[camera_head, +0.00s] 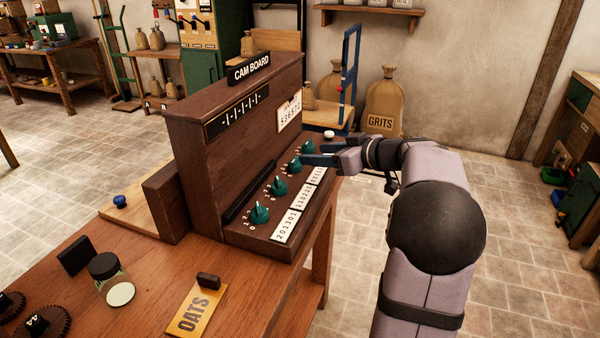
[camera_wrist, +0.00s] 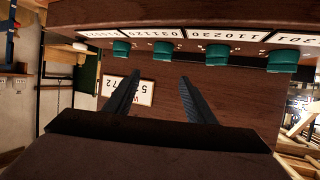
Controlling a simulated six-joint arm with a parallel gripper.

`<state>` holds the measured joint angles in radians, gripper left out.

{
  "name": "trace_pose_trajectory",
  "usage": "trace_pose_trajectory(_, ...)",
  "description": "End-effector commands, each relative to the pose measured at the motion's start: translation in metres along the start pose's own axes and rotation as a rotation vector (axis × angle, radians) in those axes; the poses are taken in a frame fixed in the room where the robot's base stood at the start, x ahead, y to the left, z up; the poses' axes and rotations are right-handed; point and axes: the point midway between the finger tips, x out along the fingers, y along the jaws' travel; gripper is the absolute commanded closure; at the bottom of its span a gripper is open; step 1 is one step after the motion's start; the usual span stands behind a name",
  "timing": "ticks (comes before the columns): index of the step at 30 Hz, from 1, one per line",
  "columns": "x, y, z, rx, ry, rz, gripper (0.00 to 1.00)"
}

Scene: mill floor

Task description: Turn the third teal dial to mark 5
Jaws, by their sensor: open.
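The cam board (camera_head: 235,105) is a dark wooden console with a row of several teal dials on its sloped front. Counting from the near end, the third teal dial (camera_head: 295,164) is close to my gripper (camera_head: 304,155). In the wrist view, this dial (camera_wrist: 163,51) lies between and just beyond the two dark fingertips (camera_wrist: 160,78), which are open and empty. The second dial (camera_head: 279,186) and nearest dial (camera_head: 260,212) are to the lower left; the farthest dial (camera_head: 308,147) is just beyond. The third dial's pointer setting is too small to read.
White number cards (camera_head: 286,226) run beside the dials, and a dark bar (camera_head: 250,187) lies along their other side. An OATS plate (camera_head: 195,305) and a jar (camera_head: 108,272) are on the near bench. A blue hand truck (camera_head: 349,80) and GRITS sack (camera_head: 383,103) stand behind.

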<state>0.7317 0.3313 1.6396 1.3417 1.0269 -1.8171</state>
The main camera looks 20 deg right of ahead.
Motion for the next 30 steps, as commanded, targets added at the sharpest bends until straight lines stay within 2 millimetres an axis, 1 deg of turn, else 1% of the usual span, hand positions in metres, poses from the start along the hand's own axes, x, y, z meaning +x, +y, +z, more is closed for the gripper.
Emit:
trace_pose_trajectory(3, 0.007, -0.001, 0.017, 0.003, -0.001, -0.002, 0.5)
trace_pose_trajectory(6, 0.011, -0.001, 0.024, 0.001, -0.001, -0.001, 0.5)
trace_pose_trajectory(14, 0.016, -0.002, 0.026, -0.001, -0.002, -0.002, 0.5)
trace_pose_trajectory(17, 0.025, -0.003, 0.026, 0.0, -0.003, -0.005, 0.5)
trace_pose_trajectory(24, 0.055, -0.003, 0.026, 0.0, -0.004, -0.004, 0.5)
trace_pose_trajectory(30, 0.076, -0.003, 0.026, 0.001, -0.003, -0.003, 0.5)
